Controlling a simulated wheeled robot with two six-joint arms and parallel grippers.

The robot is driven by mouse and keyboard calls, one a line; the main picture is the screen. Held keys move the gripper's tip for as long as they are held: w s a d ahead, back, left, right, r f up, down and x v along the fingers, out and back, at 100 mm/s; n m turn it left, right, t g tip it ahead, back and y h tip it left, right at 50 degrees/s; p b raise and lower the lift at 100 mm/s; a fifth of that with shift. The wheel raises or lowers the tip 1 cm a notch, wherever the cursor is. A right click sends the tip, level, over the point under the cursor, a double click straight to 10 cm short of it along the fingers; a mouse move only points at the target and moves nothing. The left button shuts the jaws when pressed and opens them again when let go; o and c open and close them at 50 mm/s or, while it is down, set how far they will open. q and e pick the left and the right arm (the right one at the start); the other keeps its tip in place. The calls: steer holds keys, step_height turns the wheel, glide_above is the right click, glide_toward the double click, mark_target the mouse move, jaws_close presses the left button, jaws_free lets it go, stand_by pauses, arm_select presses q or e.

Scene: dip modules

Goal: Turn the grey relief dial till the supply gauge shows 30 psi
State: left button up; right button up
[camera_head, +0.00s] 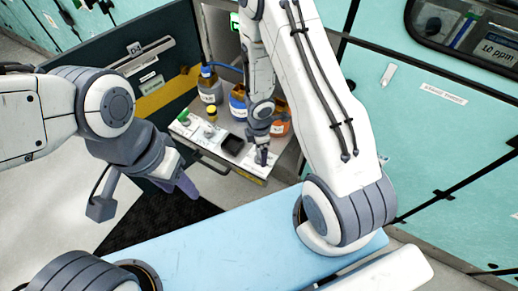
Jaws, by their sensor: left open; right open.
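I cannot make out the grey relief dial or the supply gauge for certain; they may be hidden by my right arm or too small to tell. My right gripper (262,154) points down over the right part of a pulled-out white shelf (205,148) in the open cabinet. It is open, and I cannot tell whether it touches anything. My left gripper (187,187) hangs low in front of the open cabinet door, left of the shelf. It is open and apart from the shelf, with nothing seen in it.
On the shelf stand a brown bottle (210,88), a blue-labelled bottle (238,103), an orange-labelled bottle (279,122), a small yellow-capped bottle (211,113) and a black square (232,145). The dark cabinet door (110,47) stands open at left. Teal panels (440,130) fill the right.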

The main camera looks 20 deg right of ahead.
step_height(320, 180, up, 10)
steer(key=p, duration=1)
steer(key=shift+r, duration=0.25)
step_height(320, 180, up, 10)
steer(key=m+t+h, duration=0.2)
steer(key=m, duration=0.1)
glide_above(259, 151)
steer(key=w+a, duration=0.2)
steer(key=w, duration=0.1)
steer(key=s+a+r+m, duration=0.2)
steer(key=s+a+r, duration=0.1)
steer(key=r, duration=0.4)
steer(key=s+a+r+m+g+y, duration=0.1)
steer(key=s+a+r, duration=0.3)
steer(key=s, duration=0.4)
steer(key=s+a+r+m+g+y+b, duration=0.1)
steer(key=s+a+r+m+y, duration=0.1)
steer(key=s, duration=0.7)
step_height(259, 151, up, 4)
steer(key=shift+s+a+f+m, duration=0.2)
steer(key=shift+s+a+m, duration=0.1)
steer(key=shift+a+m, duration=0.65)
steer(key=shift+d, duration=0.1)
